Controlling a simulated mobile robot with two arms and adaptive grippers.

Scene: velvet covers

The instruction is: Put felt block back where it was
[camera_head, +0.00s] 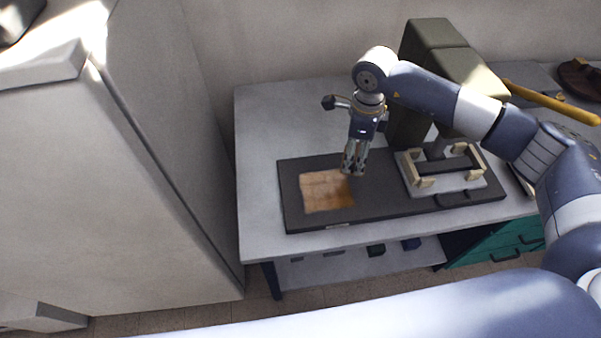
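No object is clearly recognizable as the felt block. A flat orange-brown square (327,191) lies on the left part of a dark board (375,208) on the table. My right gripper (353,172) points down over the board, just right of the square's upper right corner. Its fingers look close together, and I cannot tell whether they hold anything. My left gripper is not in view.
An olive machine (432,40) stands at the back, with a pale frame (452,188) at the board's right. A yellow bar (553,102) and a brown item (580,78) are at right. A tall grey cabinet (90,190) stands left. The table's left side (258,130) is clear.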

